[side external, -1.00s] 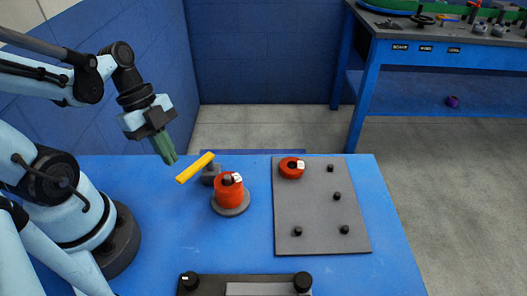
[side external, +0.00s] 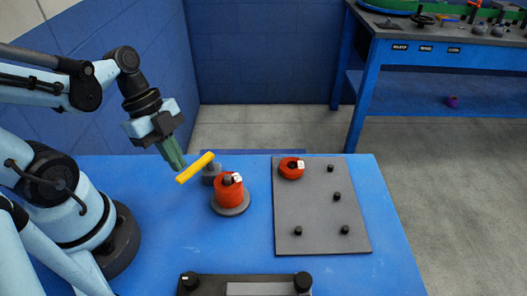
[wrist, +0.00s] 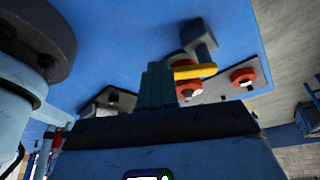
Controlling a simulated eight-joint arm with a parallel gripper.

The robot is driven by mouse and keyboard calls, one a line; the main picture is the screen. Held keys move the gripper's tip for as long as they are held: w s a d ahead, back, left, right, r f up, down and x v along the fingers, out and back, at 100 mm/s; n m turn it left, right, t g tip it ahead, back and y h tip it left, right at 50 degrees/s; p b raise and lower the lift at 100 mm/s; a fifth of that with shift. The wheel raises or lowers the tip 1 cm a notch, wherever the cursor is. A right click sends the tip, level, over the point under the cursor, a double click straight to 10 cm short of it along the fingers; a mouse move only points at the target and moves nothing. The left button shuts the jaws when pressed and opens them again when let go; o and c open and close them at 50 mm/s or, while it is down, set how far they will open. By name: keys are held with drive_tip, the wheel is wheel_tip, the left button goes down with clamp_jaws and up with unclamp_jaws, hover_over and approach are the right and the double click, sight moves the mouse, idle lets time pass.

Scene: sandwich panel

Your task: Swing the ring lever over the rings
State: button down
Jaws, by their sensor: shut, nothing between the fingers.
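The yellow ring lever (side external: 195,167) sits on a dark grey post (side external: 211,174) at the back of the blue table and points to the left, toward the camera. It also shows in the wrist view (wrist: 196,72). The stacked red rings (side external: 228,190) stand on a round grey base (side external: 230,208) just in front of the post, and the lever is to their left. Another red ring (side external: 291,168) is on the grey pegboard. My gripper (side external: 177,165), with green fingers, is shut and empty just left of the lever's free end; I cannot tell whether it touches the lever.
The grey pegboard (side external: 318,215) with several black pegs lies to the right of the rings. A dark fixture with black knobs (side external: 247,285) is at the table's front edge. The blue table (side external: 165,220) is clear to the left of the rings.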

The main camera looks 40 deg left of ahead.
sight(184, 175)
drive_tip(key=shift+s+d+n, duration=0.1)
drive_tip(key=shift+d+n, duration=0.1)
drive_tip(key=shift+n, duration=0.1)
drive_tip(key=d+n+t, duration=0.1)
drive_tip(key=d, duration=0.1)
drive_tip(key=shift+d+n, duration=0.4)
drive_tip(key=shift+w+d+n+y, duration=0.1)
drive_tip(key=shift+w+d+n, duration=0.15)
drive_tip(key=shift+d, duration=0.25)
drive_tip(key=shift+w+d+n+y, duration=0.1)
drive_tip(key=shift+w+d+n, duration=0.15)
drive_tip(key=shift+d, duration=0.3)
drive_tip(key=shift+w+d+n+y, duration=0.15)
drive_tip(key=shift+d+n, duration=0.15)
drive_tip(key=shift+d, duration=0.2)
drive_tip(key=shift+w+d, duration=0.1)
drive_tip(key=shift+d, duration=0.05)
drive_tip(key=shift+r, duration=0.1)
drive_tip(key=v, duration=1.2)
drive_tip(key=shift+s, duration=0.3)
